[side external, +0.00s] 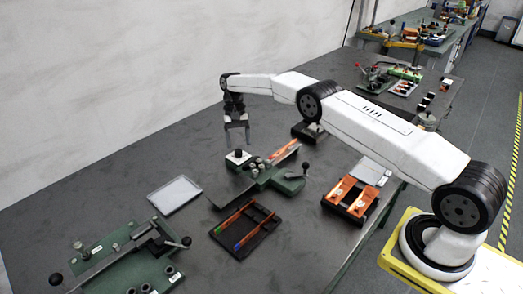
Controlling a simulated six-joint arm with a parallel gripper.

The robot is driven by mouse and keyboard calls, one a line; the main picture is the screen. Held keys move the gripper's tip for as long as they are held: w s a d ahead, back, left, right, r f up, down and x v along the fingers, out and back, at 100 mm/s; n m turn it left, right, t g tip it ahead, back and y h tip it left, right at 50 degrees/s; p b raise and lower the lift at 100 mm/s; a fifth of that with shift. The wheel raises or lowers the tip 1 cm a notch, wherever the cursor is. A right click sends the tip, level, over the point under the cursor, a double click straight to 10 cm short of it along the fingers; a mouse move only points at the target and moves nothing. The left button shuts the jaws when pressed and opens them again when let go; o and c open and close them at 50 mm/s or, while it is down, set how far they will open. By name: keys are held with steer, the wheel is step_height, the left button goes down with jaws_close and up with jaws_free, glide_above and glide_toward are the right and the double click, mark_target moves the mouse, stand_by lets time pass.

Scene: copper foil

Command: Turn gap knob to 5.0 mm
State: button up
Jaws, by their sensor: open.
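A small dark knob (239,153) on a white square plate (233,162) stands at the left end of a green bench device (268,178); it looks like the gap knob. Its scale and setting are too small to read. My gripper (237,144) points down just above the knob, with its fingers open and apart. From this one view I cannot tell whether the fingertips reach down beside the knob. Nothing shows between the fingers.
A white pad (174,195) lies left of the device. A black tray (262,238) with green- and blue-tipped tools is in front. An orange-topped holder (350,197) stands right. Another green lever device (130,265) is at lower left. A ball-ended lever (305,170) sticks up from the device's right end.

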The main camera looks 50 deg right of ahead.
steer(key=s+a+r, duration=0.1)
steer(key=s+r, duration=0.8)
steer(key=s, duration=0.4)
steer(key=shift+s+r, duration=0.15)
steer(key=shift+s, duration=0.15)
stand_by(0.9)
steer(key=shift+a, duration=0.1)
steer(key=t+h, duration=0.5)
steer(key=t, duration=0.2)
glide_toward(238, 151)
steer(key=shift+x, duration=0.8)
steer(key=shift+s, duration=0.1)
steer(key=shift+x, duration=3.85)
